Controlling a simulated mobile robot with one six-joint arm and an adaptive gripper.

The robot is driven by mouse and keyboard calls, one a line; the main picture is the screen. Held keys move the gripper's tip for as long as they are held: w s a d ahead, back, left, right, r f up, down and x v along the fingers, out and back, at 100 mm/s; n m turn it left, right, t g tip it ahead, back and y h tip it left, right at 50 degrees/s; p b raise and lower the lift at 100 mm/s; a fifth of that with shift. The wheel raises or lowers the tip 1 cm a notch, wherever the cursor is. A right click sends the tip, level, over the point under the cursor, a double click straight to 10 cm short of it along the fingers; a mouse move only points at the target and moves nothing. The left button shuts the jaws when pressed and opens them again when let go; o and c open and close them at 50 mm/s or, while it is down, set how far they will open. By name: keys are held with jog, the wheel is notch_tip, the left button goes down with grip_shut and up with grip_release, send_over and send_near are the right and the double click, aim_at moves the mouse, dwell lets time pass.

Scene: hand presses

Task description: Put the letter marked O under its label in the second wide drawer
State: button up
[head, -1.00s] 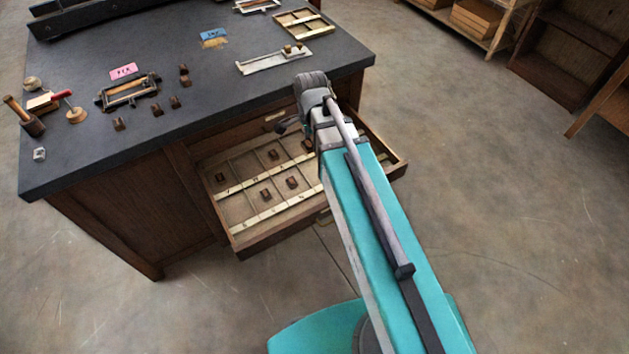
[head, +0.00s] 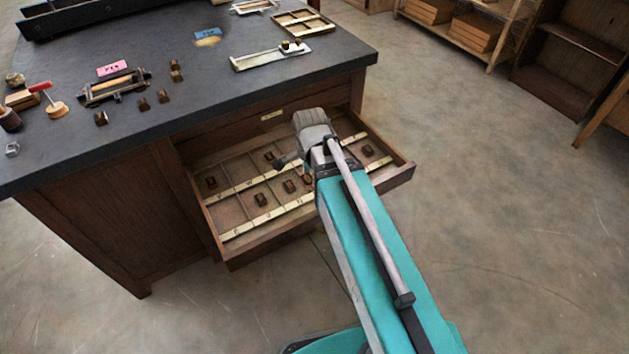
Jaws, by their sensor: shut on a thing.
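The open wide drawer (head: 227,236) juts from the front of the dark-topped bench. Pale label strips (head: 262,223) cross its compartments. Several small brown letter blocks sit in it, including one at the left (head: 211,182), one at the front (head: 260,200) and one at the right (head: 368,150). Their letters are too small to read, so I cannot tell which is O. My gripper (head: 284,164) is over the middle of the drawer, shut on a letter block. My wrist and arm largely hide the held block and part of the drawer.
On the bench top (head: 195,95) are more letter blocks (head: 143,104), a pink card (head: 112,68), a blue card (head: 207,33), a metal frame (head: 115,88) and a pale composing tray (head: 262,58). Shelves stand at the back right. The floor right of the drawer is clear.

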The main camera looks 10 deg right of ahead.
dwell(0.3)
jog(key=w+d+f+b, duration=0.2)
jog(key=w+f+b, duration=0.1)
jog(key=w, duration=0.1)
jog(key=w+d+f+b, duration=0.1)
jog(key=w+f+b, duration=0.2)
jog(key=w, duration=0.1)
jog(key=w+d+f+b, duration=0.2)
jog(key=w+f+b, duration=0.1)
jog(key=w, duration=0.1)
jog(key=shift+d, duration=0.3)
jog(key=shift+w+d+f+b, duration=0.2)
jog(key=shift+w+f+b, duration=0.25)
jog(key=shift+f+b, duration=0.25)
jog(key=shift+s+f+b, duration=0.1)
jog(key=shift+f+b, duration=1.2)
jog(key=shift+f, duration=0.05)
